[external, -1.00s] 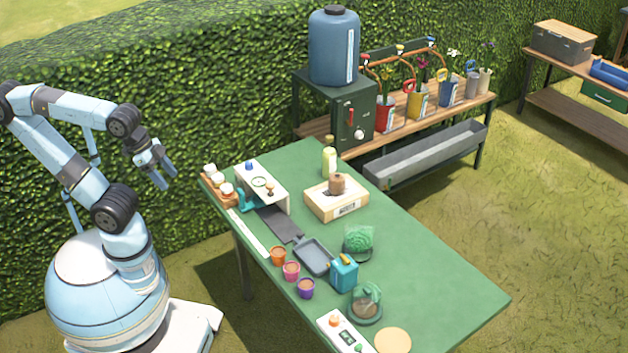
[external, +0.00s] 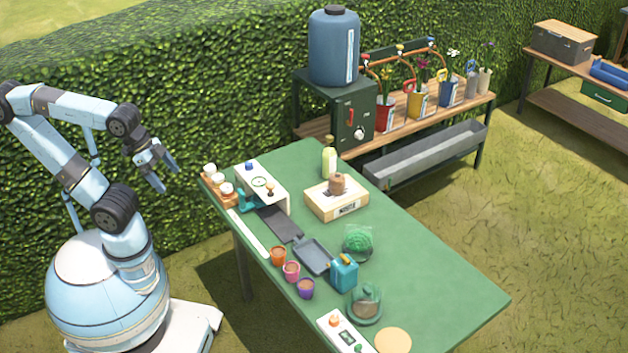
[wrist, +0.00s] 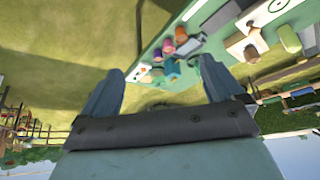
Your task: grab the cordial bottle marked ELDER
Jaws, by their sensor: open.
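A pale yellow-green bottle (external: 329,162) with a narrow neck stands upright at the far edge of the green table (external: 420,265). No marking on it can be read at this size, so I cannot tell whether it says ELDER. My gripper (external: 168,181) is open and empty, raised in the air left of the table and well apart from the bottle. In the wrist view my two fingers (wrist: 162,72) are spread with nothing between them.
A wooden box (external: 337,202) with a brown lump stands just in front of the bottle. A white stand (external: 264,183) and small white-topped jars (external: 218,182) are at the table's left end. Several pots, a teal can (external: 344,273) and glass domes (external: 365,303) stand nearer.

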